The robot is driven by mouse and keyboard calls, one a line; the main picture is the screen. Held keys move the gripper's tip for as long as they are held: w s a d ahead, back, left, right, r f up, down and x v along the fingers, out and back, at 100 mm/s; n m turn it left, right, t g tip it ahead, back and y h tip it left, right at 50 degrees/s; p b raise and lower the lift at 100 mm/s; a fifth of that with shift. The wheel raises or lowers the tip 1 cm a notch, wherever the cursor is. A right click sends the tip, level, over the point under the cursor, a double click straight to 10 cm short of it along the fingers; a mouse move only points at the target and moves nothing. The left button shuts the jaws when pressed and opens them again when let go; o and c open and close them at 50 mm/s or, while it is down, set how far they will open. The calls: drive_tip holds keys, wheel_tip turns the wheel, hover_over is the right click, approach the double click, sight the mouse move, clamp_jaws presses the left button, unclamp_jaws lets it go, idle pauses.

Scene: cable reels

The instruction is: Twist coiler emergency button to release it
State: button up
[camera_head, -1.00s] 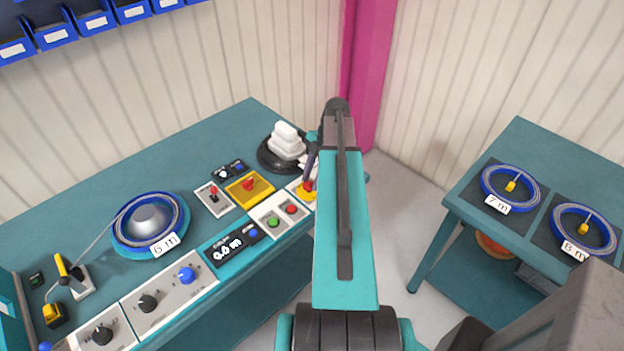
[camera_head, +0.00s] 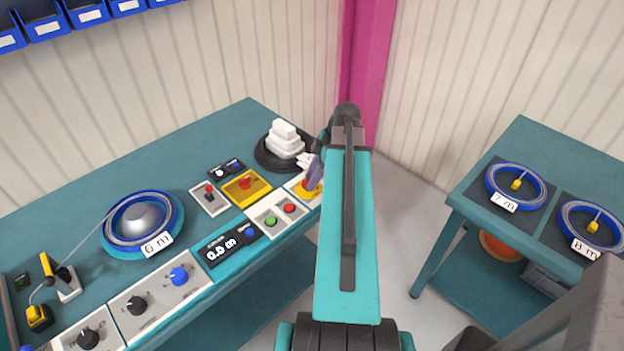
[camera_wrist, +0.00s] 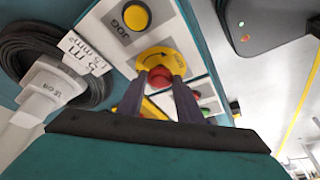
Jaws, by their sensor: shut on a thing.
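The emergency button is a red knob (camera_wrist: 160,76) on a round yellow plate with a curved arrow (camera_wrist: 152,62), in the wrist view. My gripper (camera_wrist: 159,88) has its two dark fingers on either side of this red knob and is shut on it. In the head view, my gripper (camera_head: 313,176) reaches down to the button at the right end of the control panels, and the fingers and arm hide most of the button. Another red knob on a yellow panel (camera_head: 243,187) stands to its left, apart from my gripper.
A yellow JOG button (camera_wrist: 136,16) is close to the knob. A black cable coil (camera_head: 262,154) with white blocks lies behind the panels. Green (camera_head: 271,221) and red (camera_head: 289,208) push buttons sit nearby. A side table with blue reels (camera_head: 516,188) stands right.

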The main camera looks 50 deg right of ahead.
drive_tip(key=shift+a, duration=0.1)
idle(0.3)
drive_tip(key=o, duration=1.1)
drive_tip(key=shift+r, duration=0.15)
drive_tip(key=shift+b+v, duration=1.45)
drive_tip(key=shift+v, duration=5.35)
drive_tip(key=shift+s, duration=0.15)
